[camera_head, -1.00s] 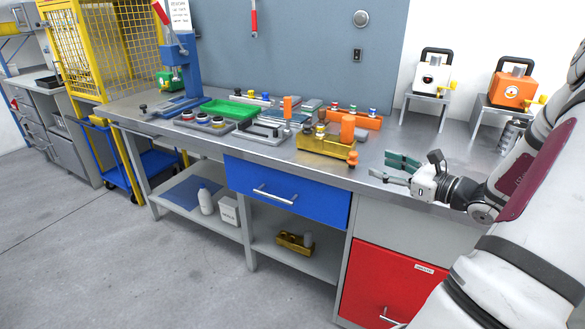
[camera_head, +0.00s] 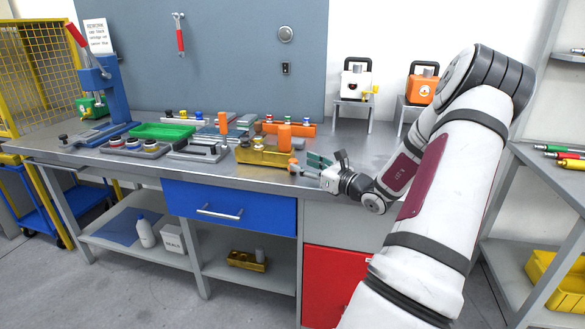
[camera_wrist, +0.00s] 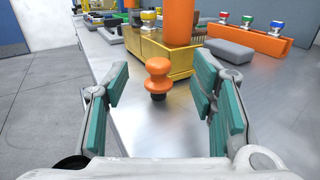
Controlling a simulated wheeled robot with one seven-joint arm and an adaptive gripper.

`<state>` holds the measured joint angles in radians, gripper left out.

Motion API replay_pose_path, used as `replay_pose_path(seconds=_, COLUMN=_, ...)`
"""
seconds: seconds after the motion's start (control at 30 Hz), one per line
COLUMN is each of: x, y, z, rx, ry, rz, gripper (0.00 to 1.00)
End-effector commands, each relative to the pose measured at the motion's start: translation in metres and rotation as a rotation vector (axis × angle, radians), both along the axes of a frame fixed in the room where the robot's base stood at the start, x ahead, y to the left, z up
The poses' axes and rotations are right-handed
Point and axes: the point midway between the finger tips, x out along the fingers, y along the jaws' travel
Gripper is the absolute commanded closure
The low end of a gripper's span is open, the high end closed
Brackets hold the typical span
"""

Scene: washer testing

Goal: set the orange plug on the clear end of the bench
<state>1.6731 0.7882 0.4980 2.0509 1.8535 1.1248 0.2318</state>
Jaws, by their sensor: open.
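The orange plug (camera_wrist: 158,75) has a waisted orange knob and a dark base. It stands upright on the steel bench (camera_wrist: 255,115) near the front edge, beside a yellow block. In the head view the plug (camera_head: 293,163) shows small at the fingertips. My gripper (camera_wrist: 160,108) is open, its green-padded fingers spread to either side. In the wrist view the plug appears in the gap, near or just beyond the fingertips; I cannot tell how deep. The gripper also shows in the head view (camera_head: 306,164), reaching in from the right, low over the bench.
The yellow block (camera_head: 262,157) carries an orange cylinder (camera_head: 284,137). An orange rack (camera_wrist: 251,42) with coloured knobs and a grey block (camera_wrist: 229,49) lie beyond. Green tray (camera_head: 163,131) and blue press (camera_head: 98,88) are at left. Bare steel lies around the right end.

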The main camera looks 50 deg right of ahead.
Motion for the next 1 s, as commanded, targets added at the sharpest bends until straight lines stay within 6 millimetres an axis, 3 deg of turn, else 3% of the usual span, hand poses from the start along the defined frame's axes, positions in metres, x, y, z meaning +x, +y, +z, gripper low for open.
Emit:
replay_pose_path(seconds=0.3, x=0.042, y=-0.003, z=-0.005, rx=0.001, ry=-0.002, rz=0.002, gripper=0.48)
replay_pose_path(seconds=0.6, x=0.047, y=-0.004, z=-0.004, rx=0.0, ry=0.0, rz=0.001, gripper=0.48)
replay_pose_path(seconds=0.8, x=0.046, y=-0.004, z=-0.004, rx=0.0, ry=0.0, rz=0.001, gripper=0.92)
replay_pose_path(seconds=1.0, x=0.046, y=-0.004, z=-0.004, rx=0.0, ry=0.0, rz=0.001, gripper=0.96)
